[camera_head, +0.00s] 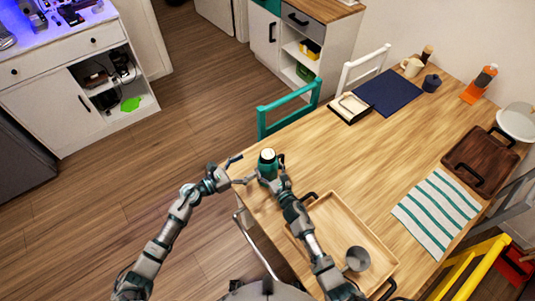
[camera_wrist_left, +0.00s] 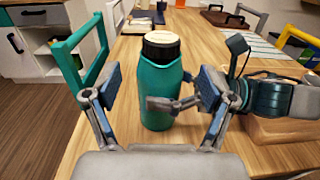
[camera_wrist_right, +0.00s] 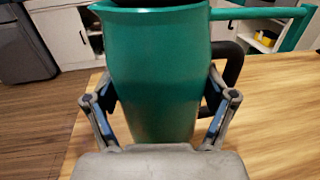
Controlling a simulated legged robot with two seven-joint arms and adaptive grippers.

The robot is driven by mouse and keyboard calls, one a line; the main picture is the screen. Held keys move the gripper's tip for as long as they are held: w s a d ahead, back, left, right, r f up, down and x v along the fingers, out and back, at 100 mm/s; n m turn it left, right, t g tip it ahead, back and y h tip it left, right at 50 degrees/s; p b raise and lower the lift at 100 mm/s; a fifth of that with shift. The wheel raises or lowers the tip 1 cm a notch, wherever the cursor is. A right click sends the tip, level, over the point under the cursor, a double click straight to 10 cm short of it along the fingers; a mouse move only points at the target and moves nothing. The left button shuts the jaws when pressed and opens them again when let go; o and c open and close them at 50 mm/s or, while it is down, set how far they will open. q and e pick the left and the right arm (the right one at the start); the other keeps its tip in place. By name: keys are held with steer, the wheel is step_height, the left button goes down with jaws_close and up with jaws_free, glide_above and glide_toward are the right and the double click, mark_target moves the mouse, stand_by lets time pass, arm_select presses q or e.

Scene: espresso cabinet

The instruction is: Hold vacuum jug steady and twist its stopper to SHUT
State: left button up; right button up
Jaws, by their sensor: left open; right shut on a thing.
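The teal vacuum jug (camera_head: 268,170) stands upright near the left edge of the wooden table. Its stopper (camera_head: 267,154) has a pale top and a black rim. In the left wrist view the jug (camera_wrist_left: 160,95) and its stopper (camera_wrist_left: 161,42) are ahead, between and beyond the open fingers. My left gripper (camera_head: 238,170) is open and empty, to the left of the jug. My right gripper (camera_wrist_right: 160,110) is shut on the jug's body, which fills the right wrist view (camera_wrist_right: 158,70). The jug's dark handle (camera_wrist_right: 232,65) is at the right there. The stopper's marking is not readable.
A wooden tray (camera_head: 297,238) with a round grey metal item lies close to my right arm. A teal chair (camera_head: 289,106) is behind the jug. A striped cloth (camera_head: 403,206), dark blue mat (camera_head: 388,92) and brown board (camera_head: 461,169) lie farther right. The mid-table is clear.

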mark_target(261, 157)
arm_select(q)
steer(key=x, duration=0.9)
steer(key=shift+w+d, duration=0.15)
steer(key=shift+d, duration=0.15)
steer(key=c, duration=1.2)
steer(key=shift+a, duration=0.1)
steer(key=shift+w+g, duration=0.15)
steer(key=shift+g, duration=0.15)
